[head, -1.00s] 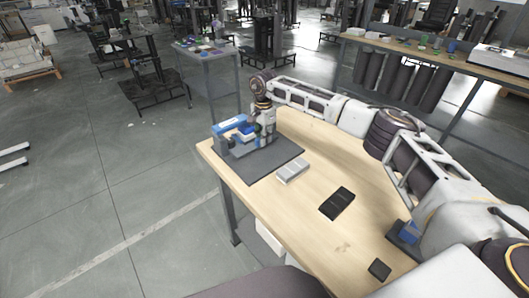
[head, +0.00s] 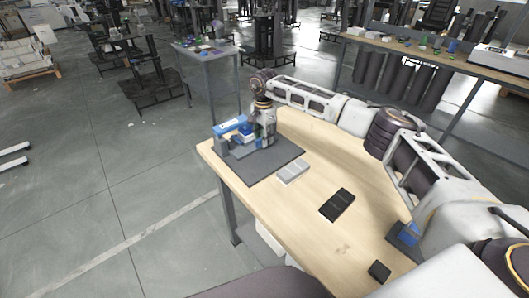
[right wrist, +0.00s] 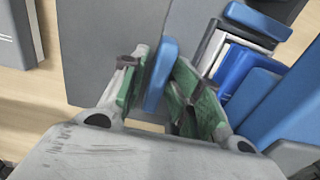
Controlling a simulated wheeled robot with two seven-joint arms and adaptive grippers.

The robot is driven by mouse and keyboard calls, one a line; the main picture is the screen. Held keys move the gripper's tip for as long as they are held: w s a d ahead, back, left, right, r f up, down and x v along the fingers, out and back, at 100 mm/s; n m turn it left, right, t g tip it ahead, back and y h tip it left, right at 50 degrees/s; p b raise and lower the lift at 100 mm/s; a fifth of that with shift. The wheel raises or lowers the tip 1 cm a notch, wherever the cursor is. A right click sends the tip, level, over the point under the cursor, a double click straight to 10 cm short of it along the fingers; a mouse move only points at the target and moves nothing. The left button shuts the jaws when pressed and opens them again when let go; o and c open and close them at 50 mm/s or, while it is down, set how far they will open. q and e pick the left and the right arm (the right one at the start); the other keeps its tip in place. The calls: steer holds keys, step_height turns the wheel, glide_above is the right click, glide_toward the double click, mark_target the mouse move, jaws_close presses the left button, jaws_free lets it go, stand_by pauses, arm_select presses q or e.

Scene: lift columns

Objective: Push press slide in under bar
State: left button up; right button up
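The press (head: 222,143) stands on a dark mat (head: 262,169) at the table's far left corner. A blue bar (head: 230,124) tops it, and a blue slide part (head: 246,133) shows beside my right gripper (head: 266,139). In the right wrist view, a narrow blue piece (right wrist: 161,72) fills the gap between the green-padded fingers of my right gripper (right wrist: 160,72), which look closed on it. Whether it joins the slide is hidden. Stacked blue, white and dark parts (right wrist: 240,65) and the blue bar (right wrist: 290,108) lie to the right. My left gripper is not in view.
A light grey block (head: 293,172) lies by the mat's near edge. A black tray (head: 337,204) and a small dark block (head: 380,270) lie nearer on the wooden table (head: 290,225). A blue item (head: 407,233) stands near my right arm.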

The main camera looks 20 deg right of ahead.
steer(key=shift+r+p, duration=1.65)
steer(key=shift+r, duration=1.45)
